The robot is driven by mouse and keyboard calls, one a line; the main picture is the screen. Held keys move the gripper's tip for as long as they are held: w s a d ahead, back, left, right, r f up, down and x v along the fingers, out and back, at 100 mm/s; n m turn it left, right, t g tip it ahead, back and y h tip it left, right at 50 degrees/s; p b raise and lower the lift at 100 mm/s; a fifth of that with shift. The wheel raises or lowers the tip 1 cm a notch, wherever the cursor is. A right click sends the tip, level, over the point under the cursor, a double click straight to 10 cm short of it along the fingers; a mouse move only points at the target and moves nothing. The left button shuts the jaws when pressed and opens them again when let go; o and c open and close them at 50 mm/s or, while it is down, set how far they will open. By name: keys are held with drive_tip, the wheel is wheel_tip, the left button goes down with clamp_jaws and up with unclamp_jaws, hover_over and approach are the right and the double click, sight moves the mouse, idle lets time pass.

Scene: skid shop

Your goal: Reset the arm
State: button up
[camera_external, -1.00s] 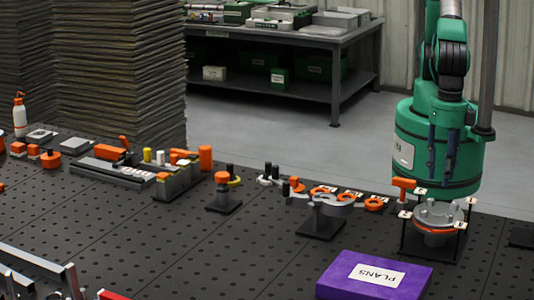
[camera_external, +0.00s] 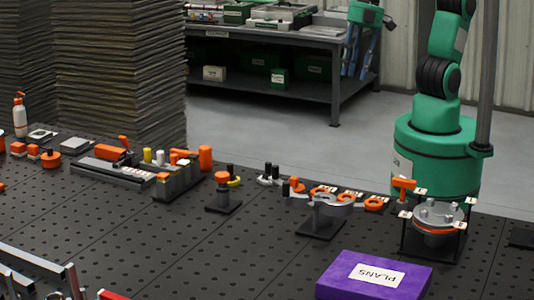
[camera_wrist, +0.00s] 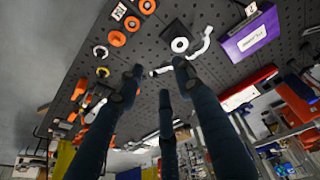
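My gripper (camera_external: 358,72) is at the upper middle of the external view, left of my arm, with its dark blue fingers pointing down. It hangs in front of the grey bench at the back, as seen from this camera. In the wrist view my gripper (camera_wrist: 158,78) shows three long dark fingers spread apart, with nothing held between them. It is open and well above the perforated black table (camera_external: 150,240), touching nothing I can see.
A purple box marked PLANS (camera_external: 375,277) lies at the table's front right. A flanged grey part on a stand (camera_external: 438,222) is near my base. Orange and grey fixtures (camera_external: 180,178) line the back edge. A grey bench (camera_external: 300,90) stands behind; dark stacked sheets (camera_external: 120,70) rise at left.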

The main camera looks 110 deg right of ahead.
drive_tip(key=s+d+m+t+b, duration=0.1)
drive_tip(key=s+d+m, duration=0.3)
drive_tip(key=d, duration=0.5)
drive_tip(key=s+d+m+t+h+b, duration=0.1)
drive_tip(key=s+d+m+b, duration=0.1)
drive_tip(key=s+d+m, duration=0.2)
drive_tip(key=s+d, duration=0.3)
drive_tip(key=d, duration=0.2)
drive_tip(key=shift+s+d, duration=0.25)
drive_tip(key=shift+d, duration=0.05)
drive_tip(key=shift+r, duration=0.1)
idle(2.1)
